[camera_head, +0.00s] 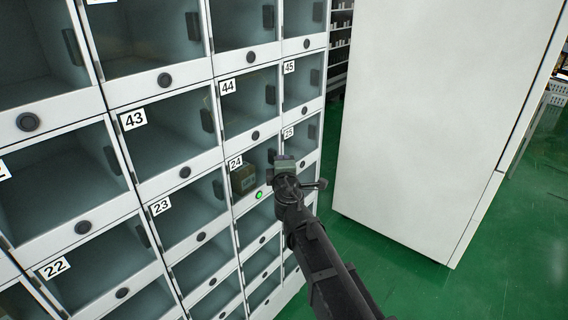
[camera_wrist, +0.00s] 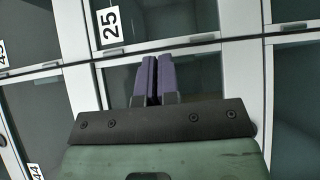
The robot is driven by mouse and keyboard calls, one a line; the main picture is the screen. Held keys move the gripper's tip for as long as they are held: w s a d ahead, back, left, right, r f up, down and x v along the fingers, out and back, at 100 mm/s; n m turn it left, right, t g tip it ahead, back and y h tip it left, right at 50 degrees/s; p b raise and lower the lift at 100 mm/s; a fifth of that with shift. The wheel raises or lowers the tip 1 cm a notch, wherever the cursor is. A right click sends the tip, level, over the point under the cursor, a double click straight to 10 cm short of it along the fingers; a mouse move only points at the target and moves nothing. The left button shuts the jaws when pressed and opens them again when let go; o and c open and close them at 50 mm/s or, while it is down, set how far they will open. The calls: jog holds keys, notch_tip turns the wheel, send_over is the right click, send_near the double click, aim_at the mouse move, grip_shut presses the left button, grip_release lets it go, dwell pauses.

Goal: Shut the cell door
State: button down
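The cell wall holds rows of numbered cells with pale frames. Cell 24 (camera_head: 235,163) has a brown-green box (camera_head: 243,178) inside and a lit green button (camera_head: 259,195) below its opening. I cannot clearly make out its door or whether it stands open. My gripper (camera_head: 284,166) is at the right side of cell 24, just below the label 25 (camera_head: 288,132), and covers part of the opening. In the wrist view my gripper (camera_wrist: 152,80) has its two purple fingers together with nothing seen between them. The label 25 (camera_wrist: 109,25) is at its upper left.
Other cells have dark round buttons (camera_head: 185,172) below them and dark fittings inside on the right. A tall white cabinet (camera_head: 430,110) stands close to the right of my arm. Green floor (camera_head: 520,230) is clear further right.

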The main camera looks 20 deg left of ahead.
jog(key=shift+w+a+r, duration=0.1)
jog(key=shift+w+a, duration=0.1)
jog(key=shift+a, duration=0.3)
jog(key=s+d+f+m+h, duration=0.1)
jog(key=d+m+h, duration=0.3)
jog(key=d, duration=0.7)
jog(key=s+d+f+m+h, duration=0.1)
jog(key=s+d+m+h, duration=0.2)
jog(key=d, duration=0.8)
jog(key=s+d+f+m+g+h, duration=0.2)
jog(key=d+f+m+g+h, duration=0.3)
jog(key=d+f+m, duration=0.5)
jog(key=s+d+f+m+g+y, duration=0.3)
jog(key=s+d+f+m+g, duration=0.25)
jog(key=s+d+g, duration=0.55)
jog(key=d+r+m+p, duration=0.1)
jog(key=d+r+p, duration=0.2)
jog(key=r+p, duration=1.1)
jog(key=shift+s+d+r+y+p, duration=0.3)
jog(key=shift+s+r+p, duration=0.1)
jog(key=shift+p, duration=0.1)
